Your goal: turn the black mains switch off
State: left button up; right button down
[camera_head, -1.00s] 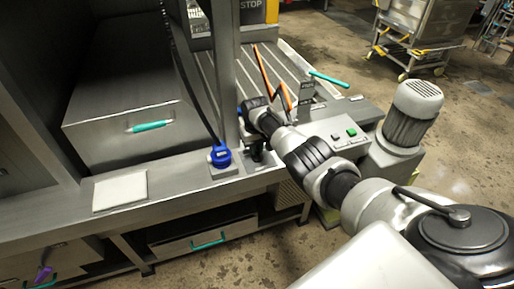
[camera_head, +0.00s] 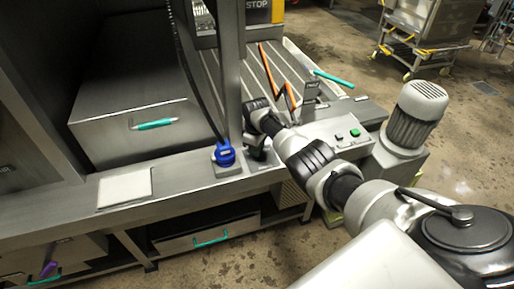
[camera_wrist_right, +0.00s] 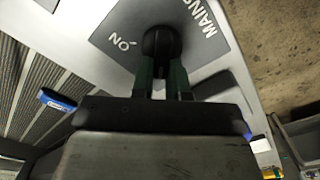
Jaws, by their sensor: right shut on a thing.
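The black mains switch (camera_wrist_right: 160,42) is a round dark knob on a grey label plate (camera_wrist_right: 122,22) reading MAINS and ON in the right wrist view. My right gripper (camera_wrist_right: 163,72) is shut on the knob, with its two dark fingers against its near side. In the head view my right gripper (camera_head: 257,150) points down at the bench ledge, just right of the blue device. There the arm and gripper hide the switch. My left gripper is in neither view.
A blue round device (camera_head: 225,153) with a black cable stands close left of the gripper. A metal post (camera_head: 230,80) rises just behind. A control box (camera_head: 335,130) with green and blue-looking buttons and a grey motor (camera_head: 412,115) are to the right.

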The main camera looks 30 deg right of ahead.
jog(key=shift+n, duration=0.3)
jog(key=c, duration=1.1)
grip_release()
notch_tip(320, 180, up, 11)
jog(key=shift+f+p, duration=0.1)
jog(key=shift+p, duration=0.35)
